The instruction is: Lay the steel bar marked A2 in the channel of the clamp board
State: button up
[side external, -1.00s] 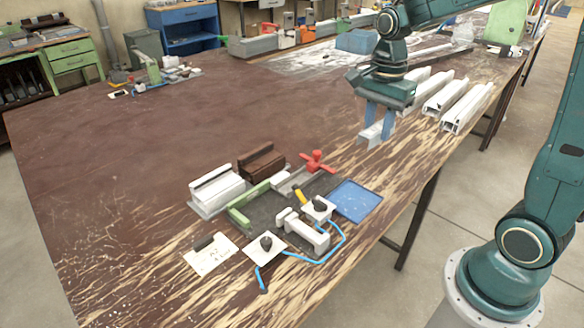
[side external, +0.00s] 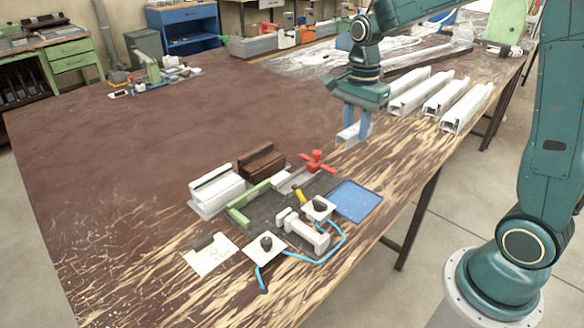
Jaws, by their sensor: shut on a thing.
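My gripper (side external: 357,128) is shut on a pale bar (side external: 346,134) and holds it over the bench, up and right of the clamp board. Only the bar's near end shows clearly beside the blue fingers. No marking on it can be read. The clamp board (side external: 262,211) is a dark grey plate at lower centre, with a green strip, a red knob clamp (side external: 316,161) and white blocks on it. Its channel is too small to make out clearly.
Several white profile bars (side external: 445,96) lie side by side at the right. A blue tray (side external: 355,201) is right of the board. A brown block (side external: 260,162) and a white profile block (side external: 215,190) stand behind and left. Blue cables lie in front.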

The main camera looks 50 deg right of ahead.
jog(key=w+a+f, duration=0.5)
jog(key=w+f, duration=0.4)
jog(key=w, duration=0.4)
jog(key=shift+f, duration=0.3)
jog(key=shift+f, duration=0.15)
jog(key=shift+f, duration=3.35)
jog(key=o, duration=1.1)
jog(key=shift+r, duration=0.15)
